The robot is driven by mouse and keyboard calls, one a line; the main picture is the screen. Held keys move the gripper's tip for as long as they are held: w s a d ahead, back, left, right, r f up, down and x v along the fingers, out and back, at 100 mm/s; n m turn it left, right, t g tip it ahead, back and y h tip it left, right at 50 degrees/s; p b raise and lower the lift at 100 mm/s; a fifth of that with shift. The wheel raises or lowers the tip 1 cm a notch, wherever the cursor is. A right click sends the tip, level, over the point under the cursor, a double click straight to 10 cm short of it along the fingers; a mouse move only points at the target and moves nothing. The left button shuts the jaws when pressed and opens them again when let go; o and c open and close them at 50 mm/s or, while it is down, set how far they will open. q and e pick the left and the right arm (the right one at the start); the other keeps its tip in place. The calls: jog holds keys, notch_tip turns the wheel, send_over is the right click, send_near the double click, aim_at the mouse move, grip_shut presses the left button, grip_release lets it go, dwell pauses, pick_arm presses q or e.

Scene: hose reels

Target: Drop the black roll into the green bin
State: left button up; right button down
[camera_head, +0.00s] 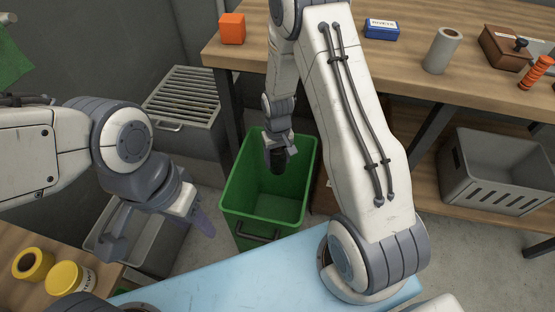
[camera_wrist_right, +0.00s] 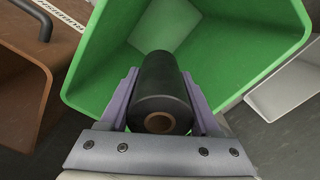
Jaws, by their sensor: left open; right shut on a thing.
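The black roll (camera_head: 278,163) is held in my right gripper (camera_head: 277,150), over the open mouth of the green bin (camera_head: 240,190). In the right wrist view the black roll (camera_wrist_right: 160,88) sits between the two purple fingers of my right gripper (camera_wrist_right: 160,100), its brown core facing the camera. The green bin (camera_wrist_right: 110,75) fills the background behind it there. I cannot tell whether the roll is below the bin's rim. My left gripper (camera_head: 160,228) is open and empty, left of the green bin.
A wooden table (camera_head: 295,40) at the back holds an orange cube (camera_head: 232,28), a blue box (camera_head: 381,29) and a pale roll (camera_head: 441,50). A grey crate (camera_head: 480,180) stands on a low shelf at right. A slatted grey bin (camera_head: 182,95) stands left of the green bin.

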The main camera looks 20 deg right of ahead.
aim_at(278, 167)
notch_tip(278, 167, down, 5)
jog(key=b, duration=0.3)
jog(key=shift+r+b, duration=0.2)
jog(key=shift+b, duration=0.15)
pick_arm(q)
notch_tip(278, 167, down, 4)
jog(key=shift+f, duration=0.2)
pick_arm(e)
jog(key=shift+c, duration=0.2)
grip_release()
jog(key=shift+r, duration=0.1)
notch_tip(278, 167, up, 10)
jog(key=p, duration=0.3)
jog(key=shift+r, duration=0.2)
pick_arm(q)
notch_tip(278, 167, up, 3)
jog(key=shift+f, duration=0.1)
